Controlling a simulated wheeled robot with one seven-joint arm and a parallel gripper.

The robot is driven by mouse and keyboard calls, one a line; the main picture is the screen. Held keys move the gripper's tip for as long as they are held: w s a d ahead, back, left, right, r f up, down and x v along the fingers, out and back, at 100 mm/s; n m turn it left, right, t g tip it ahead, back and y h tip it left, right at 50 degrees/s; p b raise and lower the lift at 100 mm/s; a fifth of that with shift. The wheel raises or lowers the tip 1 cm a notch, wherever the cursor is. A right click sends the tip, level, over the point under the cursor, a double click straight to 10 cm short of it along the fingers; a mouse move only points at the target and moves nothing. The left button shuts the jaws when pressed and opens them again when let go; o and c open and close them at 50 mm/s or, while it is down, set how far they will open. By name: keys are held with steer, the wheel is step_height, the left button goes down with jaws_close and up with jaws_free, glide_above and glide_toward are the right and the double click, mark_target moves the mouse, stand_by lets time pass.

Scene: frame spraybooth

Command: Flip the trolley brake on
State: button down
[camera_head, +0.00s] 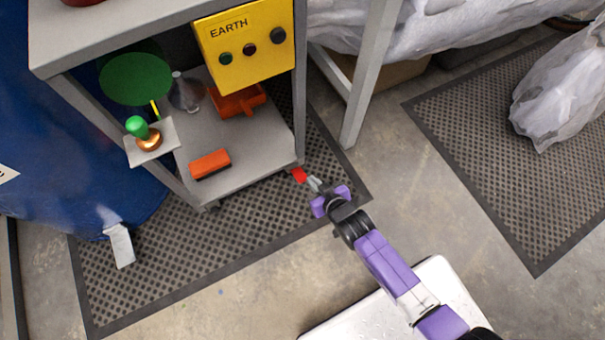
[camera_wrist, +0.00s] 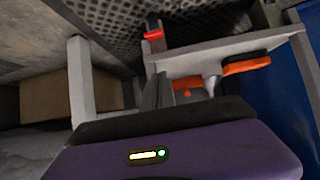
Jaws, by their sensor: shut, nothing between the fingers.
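The grey trolley (camera_head: 262,152) stands at the left of the head view, with its lower shelf visible. A small red brake lever (camera_head: 299,175) shows at the bottom of its near right leg. The lever also shows as a red bar in the wrist view (camera_wrist: 153,34), beside the trolley leg. My gripper (camera_head: 312,183) is shut and empty, with its tips just right of and very close to the lever. I cannot tell whether they touch. In the wrist view the fingers (camera_wrist: 160,92) point toward the leg below the red bar.
A yellow EARTH box (camera_head: 245,62) hangs on the trolley's right side. An orange block (camera_head: 210,164) and an orange tool (camera_head: 237,101) lie on the lower shelf. A blue drum (camera_head: 60,185) stands left. Dark perforated mats cover the floor. A grey table leg (camera_head: 368,85) rises behind.

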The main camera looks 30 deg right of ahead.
steer(key=b, duration=0.6)
glide_above(304, 180)
steer(key=w, duration=0.1)
step_height(304, 180, down, 6)
steer(key=shift+w+r, duration=0.1)
step_height(304, 180, down, 2)
steer(key=shift+f+b, duration=0.15)
steer(key=shift+b, duration=0.35)
steer(key=shift+s+f+b, duration=0.45)
steer(key=shift+f, duration=0.3)
steer(key=shift+s, duration=0.25)
